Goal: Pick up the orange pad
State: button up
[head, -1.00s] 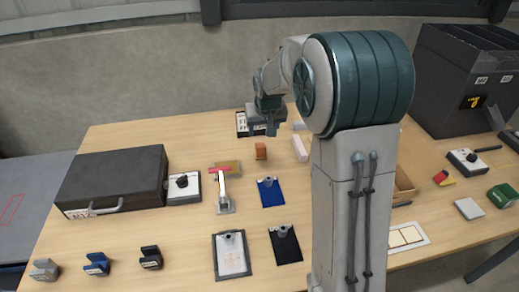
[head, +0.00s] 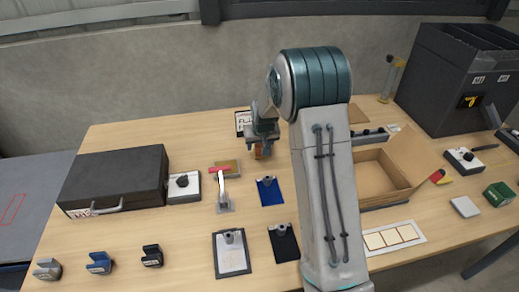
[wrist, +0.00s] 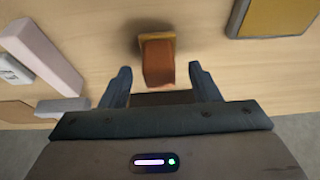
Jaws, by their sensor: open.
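The orange pad (wrist: 158,60) is a small block with a red-brown body and a lighter orange end. It stands on the wooden table and lies between the two fingertips in the wrist view. In the head view the pad (head: 259,153) is partly hidden by my gripper (head: 263,143), which is over it. My gripper (wrist: 158,72) is open, with one dark finger on each side of the pad and a gap on both sides. I cannot tell how far the fingertips are above the table.
A yellow-brown plate with a dark rim (wrist: 275,16) lies nearby, behind a red-handled clamp (head: 222,188). A pale bar (wrist: 40,55) lies on the other side. A blue clipboard (head: 270,190), black case (head: 115,178) and open cardboard box (head: 375,180) stand farther off.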

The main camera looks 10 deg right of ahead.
jog(key=shift+x, duration=1.25)
jog(key=c, duration=1.2)
jog(key=shift+r, duration=0.1)
